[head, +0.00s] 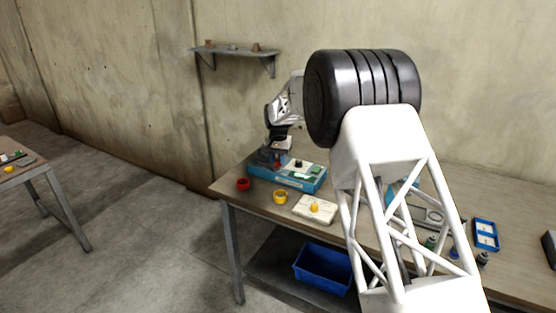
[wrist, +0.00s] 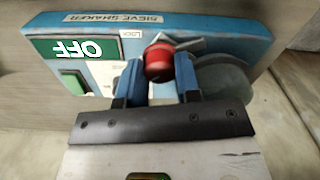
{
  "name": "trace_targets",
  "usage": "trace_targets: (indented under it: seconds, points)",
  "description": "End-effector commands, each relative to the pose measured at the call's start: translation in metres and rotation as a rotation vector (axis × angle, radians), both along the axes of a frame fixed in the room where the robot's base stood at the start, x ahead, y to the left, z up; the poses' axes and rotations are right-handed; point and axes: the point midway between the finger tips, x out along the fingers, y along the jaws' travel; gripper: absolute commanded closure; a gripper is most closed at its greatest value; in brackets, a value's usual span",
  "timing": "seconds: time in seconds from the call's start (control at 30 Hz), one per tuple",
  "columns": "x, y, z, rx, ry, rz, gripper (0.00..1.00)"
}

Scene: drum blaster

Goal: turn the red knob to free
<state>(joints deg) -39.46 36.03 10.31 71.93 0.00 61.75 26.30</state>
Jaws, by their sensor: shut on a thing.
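A blue box labelled SIEVE SHAKER (wrist: 215,28) fills the upper part of the wrist view; in the head view the blue box (head: 290,179) sits on the workbench. Its red knob (wrist: 159,62) stands out from the face, close to a small white label that seems to read LOCK (wrist: 130,34). A grey metal piece lies behind the knob. My gripper (wrist: 160,80) has its two blue fingers on either side of the knob, shut on it. In the head view my gripper (head: 272,156) is at the left end of the box, and the knob cannot be made out clearly.
A green OFF sign (wrist: 84,49) and a grey round part (wrist: 220,80) are on the box. A red ring (head: 243,184), a yellow ring (head: 280,196) and a white box with a yellow knob (head: 314,210) stand in front. My arm hides the bench's middle.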

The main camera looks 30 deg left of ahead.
Motion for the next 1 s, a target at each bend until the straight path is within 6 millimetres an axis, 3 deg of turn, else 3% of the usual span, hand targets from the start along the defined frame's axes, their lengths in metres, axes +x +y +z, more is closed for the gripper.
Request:
trace_targets:
  seconds: [0.5,1.0]
  points:
    - [-0.0001,0.0000,0.0001,0.000,0.000,0.441,0.93]
    - [0.0001,0.0001,0.0006,0.000,-0.001,0.572,0.93]
